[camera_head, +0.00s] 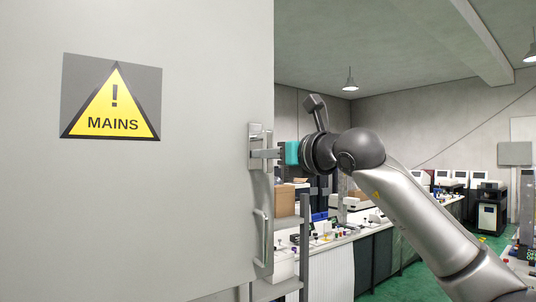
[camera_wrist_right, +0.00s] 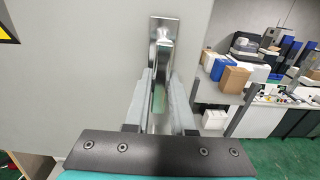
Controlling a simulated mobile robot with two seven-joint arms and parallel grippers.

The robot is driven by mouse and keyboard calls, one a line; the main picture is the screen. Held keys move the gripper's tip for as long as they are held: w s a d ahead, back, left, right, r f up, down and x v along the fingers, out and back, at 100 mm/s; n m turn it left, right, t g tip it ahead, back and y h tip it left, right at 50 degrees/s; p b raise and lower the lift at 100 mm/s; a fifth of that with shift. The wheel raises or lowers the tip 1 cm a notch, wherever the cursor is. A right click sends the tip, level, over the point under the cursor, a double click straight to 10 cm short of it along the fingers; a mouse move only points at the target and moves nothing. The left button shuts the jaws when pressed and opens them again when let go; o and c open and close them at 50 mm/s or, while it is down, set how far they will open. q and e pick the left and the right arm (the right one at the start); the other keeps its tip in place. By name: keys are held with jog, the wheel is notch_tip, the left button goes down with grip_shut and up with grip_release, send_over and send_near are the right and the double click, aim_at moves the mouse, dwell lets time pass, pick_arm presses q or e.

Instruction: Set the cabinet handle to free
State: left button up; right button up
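The grey cabinet door (camera_head: 200,220) fills the left of the head view and carries a yellow MAINS warning sign (camera_head: 112,100). The cabinet handle (camera_head: 256,134) is a metal lever on a narrow upright plate near the door's right edge. In the right wrist view the handle (camera_wrist_right: 160,50) runs down from its plate between the two grey fingers. My right gripper (camera_head: 265,154) has its fingers close on both sides of the lever and looks shut on it. Part of the lever is hidden between the fingers. My left gripper is in neither view.
Right of the door are a shelf with a cardboard box (camera_head: 284,200) and a long bench (camera_head: 335,238) with lab items. Green floor (camera_head: 400,285) shows beyond my right arm.

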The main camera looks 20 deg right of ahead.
grip_shut()
dwell(0.9)
